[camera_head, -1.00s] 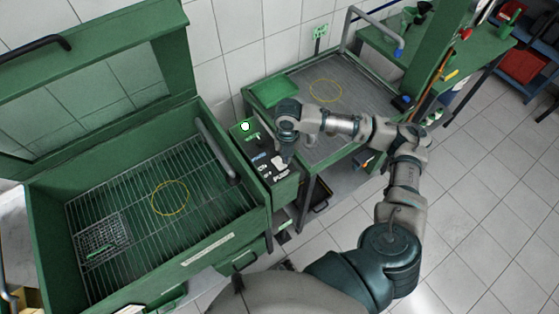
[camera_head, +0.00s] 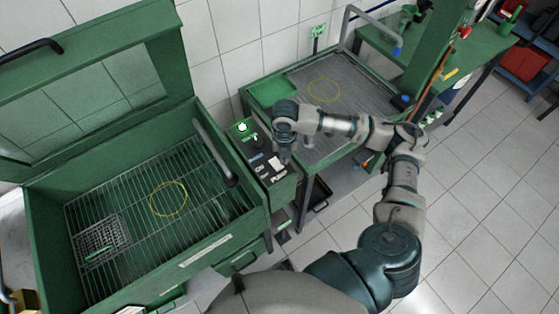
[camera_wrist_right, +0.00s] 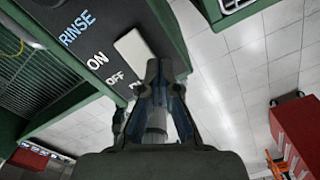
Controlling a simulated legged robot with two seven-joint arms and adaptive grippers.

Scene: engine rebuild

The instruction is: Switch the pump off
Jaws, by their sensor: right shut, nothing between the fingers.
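The pump switch is a white rocker (camera_head: 275,162) on the dark control panel at the right side of the green wash cabinet. In the right wrist view the rocker (camera_wrist_right: 134,48) lies beside the words ON and OFF. My right gripper (camera_head: 286,158) is shut and empty, pointing down over the panel's right side. In the wrist view its fingertips (camera_wrist_right: 160,66) are close to the rocker's right end; I cannot tell whether they touch it. A green lamp (camera_head: 242,127) glows at the panel's far end. My left gripper is not in view.
The open wash cabinet (camera_head: 232,249) stands left, with its lid raised and a handle (camera_head: 215,152) near the panel. A green table with a ribbed tray (camera_head: 358,102) stands right of the panel. The tiled floor (camera_head: 480,220) at right is clear.

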